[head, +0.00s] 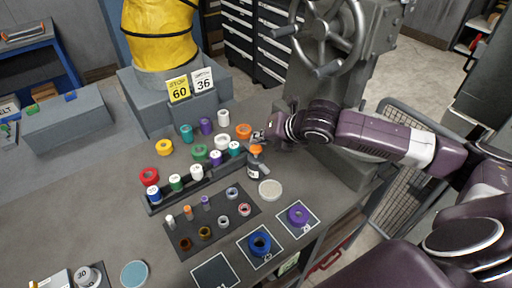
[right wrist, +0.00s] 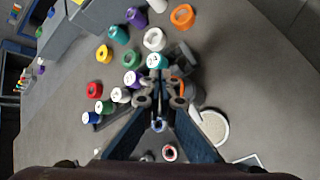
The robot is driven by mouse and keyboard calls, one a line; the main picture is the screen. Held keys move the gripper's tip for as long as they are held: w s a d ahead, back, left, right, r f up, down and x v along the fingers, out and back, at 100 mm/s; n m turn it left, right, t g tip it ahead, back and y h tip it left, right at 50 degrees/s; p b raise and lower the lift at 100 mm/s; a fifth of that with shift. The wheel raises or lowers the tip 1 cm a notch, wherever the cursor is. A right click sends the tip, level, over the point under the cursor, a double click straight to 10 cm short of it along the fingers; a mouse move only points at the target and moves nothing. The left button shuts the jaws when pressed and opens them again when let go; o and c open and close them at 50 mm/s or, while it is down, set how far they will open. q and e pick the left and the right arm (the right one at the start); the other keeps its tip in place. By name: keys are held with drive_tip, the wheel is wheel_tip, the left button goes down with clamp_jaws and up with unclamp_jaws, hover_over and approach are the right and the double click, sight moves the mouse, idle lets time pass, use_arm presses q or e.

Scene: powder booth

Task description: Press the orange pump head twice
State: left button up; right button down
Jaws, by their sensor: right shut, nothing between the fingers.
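The orange pump head (head: 256,149) sits on top of a dark grey bottle (head: 254,165) standing upright at the right end of the black rack. In the right wrist view the orange pump head (right wrist: 177,84) shows just right of my fingers, partly hidden by them. My right gripper (head: 259,136) is shut and empty, close above and slightly behind the pump head in the head view. I cannot tell whether it touches the head. In the right wrist view its fingers (right wrist: 160,92) are together. My left gripper is not in view.
The black rack (head: 195,181) holds several capped bottles left of the pump bottle. A round pale dish (head: 270,190) lies close to its right. Coloured rings stand behind, including an orange one (head: 243,131). A dark mat (head: 212,222) with small parts lies in front.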

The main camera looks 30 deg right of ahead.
sight(256, 148)
drive_tip(key=shift+f, duration=0.4)
drive_tip(key=shift+s+f, duration=0.1)
drive_tip(key=shift+f, duration=1.05)
idle(0.9)
drive_tip(key=shift+r, duration=0.1)
drive_tip(key=shift+r+p, duration=1.4)
drive_tip(key=shift+r, duration=0.05)
